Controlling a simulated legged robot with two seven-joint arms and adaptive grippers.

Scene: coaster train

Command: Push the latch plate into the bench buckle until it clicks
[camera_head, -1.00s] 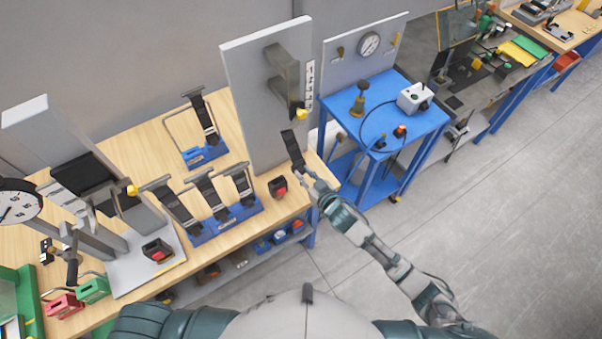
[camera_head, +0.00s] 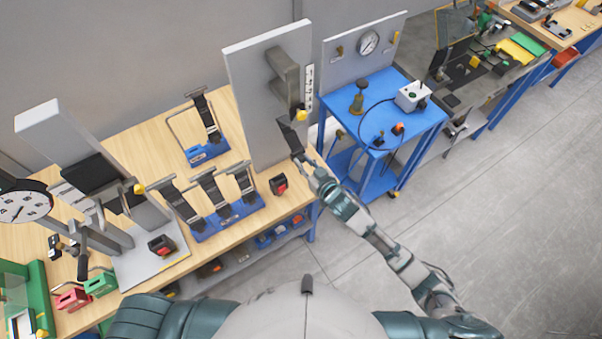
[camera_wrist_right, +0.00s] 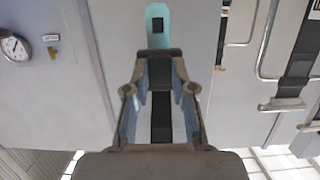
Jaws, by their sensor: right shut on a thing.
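The bench buckle (camera_head: 278,184), a small black block with a red button, sits near the front right edge of the wooden bench. In the right wrist view my right gripper (camera_wrist_right: 159,100) is shut on the latch plate (camera_wrist_right: 157,40), whose pale blue rounded tongue with a dark slot points away from the fingers. Black webbing (camera_head: 290,136) shows just above the gripper in the head view. The buckle is not identifiable in the wrist view. My left gripper is out of view.
A tall grey panel (camera_head: 262,125) with a grey bracket (camera_head: 284,80) stands behind the buckle. Blue belt stands (camera_head: 229,222) are to its left. Another red-buttoned buckle (camera_head: 162,245) sits on a grey plate. A blue cart (camera_head: 400,112) stands close at the right.

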